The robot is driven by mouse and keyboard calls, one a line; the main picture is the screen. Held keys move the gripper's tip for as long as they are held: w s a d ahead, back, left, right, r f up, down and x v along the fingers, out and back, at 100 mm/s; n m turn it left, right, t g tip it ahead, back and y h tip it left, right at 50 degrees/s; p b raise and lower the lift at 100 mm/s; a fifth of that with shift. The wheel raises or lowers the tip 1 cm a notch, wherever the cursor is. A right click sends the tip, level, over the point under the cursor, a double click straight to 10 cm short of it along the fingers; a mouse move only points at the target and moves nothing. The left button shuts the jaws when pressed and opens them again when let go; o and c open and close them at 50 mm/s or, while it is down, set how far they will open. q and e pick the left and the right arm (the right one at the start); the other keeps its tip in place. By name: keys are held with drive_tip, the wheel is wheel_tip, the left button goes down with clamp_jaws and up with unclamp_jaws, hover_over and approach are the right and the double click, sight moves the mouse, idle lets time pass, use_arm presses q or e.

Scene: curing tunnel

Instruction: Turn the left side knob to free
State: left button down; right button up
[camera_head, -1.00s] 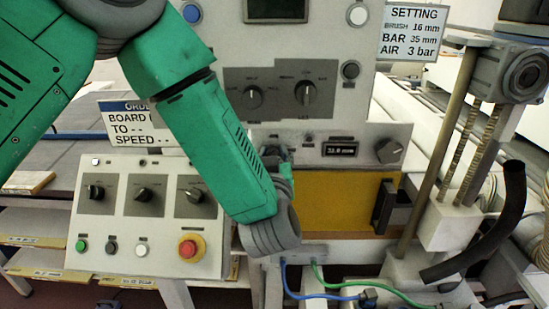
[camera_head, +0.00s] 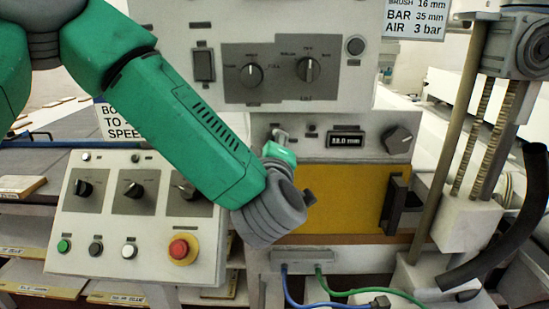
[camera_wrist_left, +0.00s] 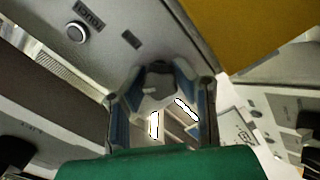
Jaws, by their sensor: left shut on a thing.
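My left gripper (camera_head: 280,142) is at the left end of the lower panel strip, left of the small display (camera_head: 346,140). In the left wrist view, the left gripper (camera_wrist_left: 158,84) has its fingers closed around a dark knob (camera_wrist_left: 158,70) on the grey panel face. In the head view this knob is mostly hidden behind the gripper and wrist, so its setting cannot be read. A second dark knob (camera_head: 398,140) sits right of the display, untouched. My right gripper is not in view.
Above are two selector knobs (camera_head: 308,68) on a grey plate. A sloped control box (camera_head: 130,240) with a red stop button (camera_head: 183,250) stands at lower left, close under my forearm. A yellow panel (camera_head: 342,195) with a dark handle is below right.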

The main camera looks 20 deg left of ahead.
use_arm(q)
drive_tip(key=shift+f+n+b, duration=0.2)
drive_tip(key=shift+n+b, duration=1.15)
drive_tip(key=shift+n, duration=0.05)
drive_tip(key=shift+f+n+b, duration=0.15)
drive_tip(key=shift+n+b, duration=1.15)
drive_tip(key=shift+n, duration=0.1)
drive_tip(key=c, duration=1.2)
unclamp_jaws()
drive_tip(key=shift+r, duration=0.1)
drive_tip(key=shift+s, duration=0.15)
drive_tip(key=shift+s+d, duration=0.1)
drive_tip(key=shift+s, duration=0.2)
drive_tip(key=v, duration=1.1)
